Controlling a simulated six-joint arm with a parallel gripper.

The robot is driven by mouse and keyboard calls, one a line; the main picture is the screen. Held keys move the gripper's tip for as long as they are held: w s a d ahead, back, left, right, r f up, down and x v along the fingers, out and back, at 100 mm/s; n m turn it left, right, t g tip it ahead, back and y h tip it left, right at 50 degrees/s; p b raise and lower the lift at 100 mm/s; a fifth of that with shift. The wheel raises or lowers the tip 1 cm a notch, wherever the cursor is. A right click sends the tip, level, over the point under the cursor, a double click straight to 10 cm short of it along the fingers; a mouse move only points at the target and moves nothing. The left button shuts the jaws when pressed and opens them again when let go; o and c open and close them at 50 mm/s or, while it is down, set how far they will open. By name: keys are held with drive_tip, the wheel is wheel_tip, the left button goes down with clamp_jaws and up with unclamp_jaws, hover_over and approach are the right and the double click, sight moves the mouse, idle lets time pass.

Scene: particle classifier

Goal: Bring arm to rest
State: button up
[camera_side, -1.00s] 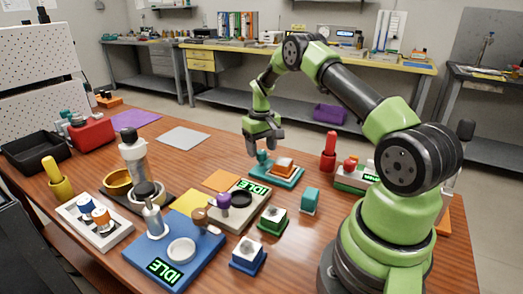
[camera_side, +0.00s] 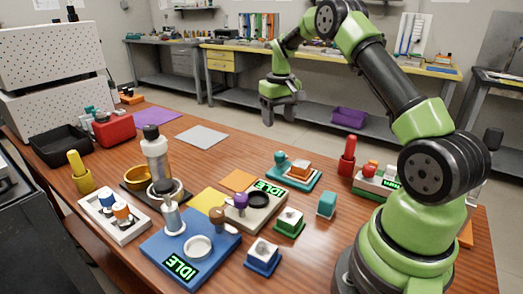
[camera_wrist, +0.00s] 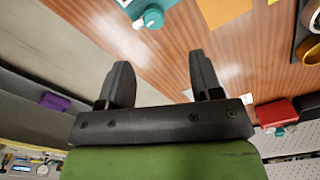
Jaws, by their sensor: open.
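My gripper (camera_side: 281,106) is raised above the far edge of the wooden table in the side view, with its fingers pointing down. In the wrist view my gripper (camera_wrist: 162,80) shows two dark fingers spread apart with nothing between them. The teal device (camera_side: 292,178) with an orange and white block on it stands on the table below and to the right of my gripper, clear of it. Its teal knob also shows at the top of the wrist view (camera_wrist: 152,17).
A red cylinder (camera_side: 347,156) stands at the right. A black tray (camera_side: 62,146) and a red box (camera_side: 114,129) are at the left. The air around my gripper is free.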

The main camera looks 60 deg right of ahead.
drive_tip(key=s+a+r+t, duration=0.3)
drive_tip(key=s+a+r, duration=0.1)
drive_tip(key=a+r, duration=1)
drive_tip(key=s+a+t+y, duration=0.1)
drive_tip(key=s+a+t, duration=0.1)
drive_tip(key=s+a, duration=0.3)
drive_tip(key=s+a+r+n+t+y, duration=0.1)
drive_tip(key=s+a, duration=0.4)
drive_tip(key=s, duration=0.6)
drive_tip(key=shift+s+a+r+t, duration=0.25)
drive_tip(key=shift+a+t, duration=0.15)
drive_tip(key=shift+t, duration=0.1)
